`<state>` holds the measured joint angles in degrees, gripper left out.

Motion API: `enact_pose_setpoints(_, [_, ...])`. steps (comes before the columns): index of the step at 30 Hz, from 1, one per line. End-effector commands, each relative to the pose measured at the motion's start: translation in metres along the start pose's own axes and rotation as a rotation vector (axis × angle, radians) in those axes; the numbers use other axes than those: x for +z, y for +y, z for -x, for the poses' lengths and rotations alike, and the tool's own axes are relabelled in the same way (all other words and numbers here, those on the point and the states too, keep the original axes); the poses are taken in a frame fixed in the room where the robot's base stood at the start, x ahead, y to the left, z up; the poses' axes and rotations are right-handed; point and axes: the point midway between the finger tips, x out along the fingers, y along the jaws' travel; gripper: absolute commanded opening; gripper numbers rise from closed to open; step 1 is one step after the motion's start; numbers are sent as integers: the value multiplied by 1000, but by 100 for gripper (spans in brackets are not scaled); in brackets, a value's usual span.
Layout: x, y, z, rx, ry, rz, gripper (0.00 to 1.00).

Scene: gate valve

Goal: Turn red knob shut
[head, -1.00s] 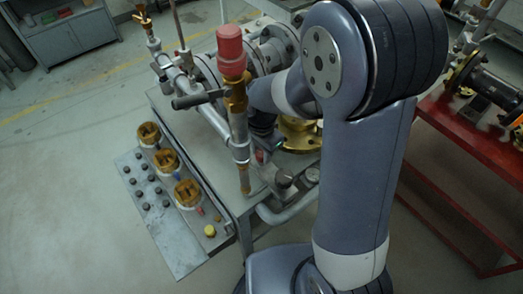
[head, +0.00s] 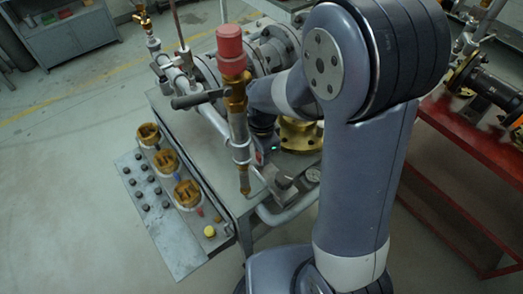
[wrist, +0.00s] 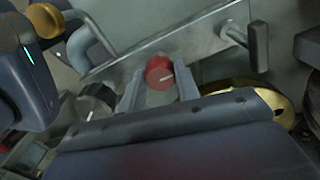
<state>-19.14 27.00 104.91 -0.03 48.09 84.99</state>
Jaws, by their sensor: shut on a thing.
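In the head view the red knob cannot be made out clearly. There my gripper is partly hidden behind the upright pipe, low at the bench's front edge.
A brass and steel pipe with a red cap (head: 231,45) stands close to my arm. The bench (head: 190,125) carries flanged pipework. A side panel (head: 160,225) holds several black knobs and brass fittings. A dark knob (wrist: 95,100) sits left of my gripper in the wrist view.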

Motion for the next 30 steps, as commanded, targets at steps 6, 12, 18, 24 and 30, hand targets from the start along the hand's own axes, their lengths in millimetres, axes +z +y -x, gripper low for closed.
enact_pose_setpoints(6, [0, -1, 1, -2, 0, -1, 41])
enact_pose_setpoints(12, [0, 0, 0, -1, 0, 0, 52])
enact_pose_setpoints(18, [0, 0, 0, 0, 0, 0, 52])
enact_pose_setpoints(24, [0, 0, 0, 0, 0, 1, 52])
enact_pose_setpoints(30, [0, 0, 0, 0, 0, 55, 52])
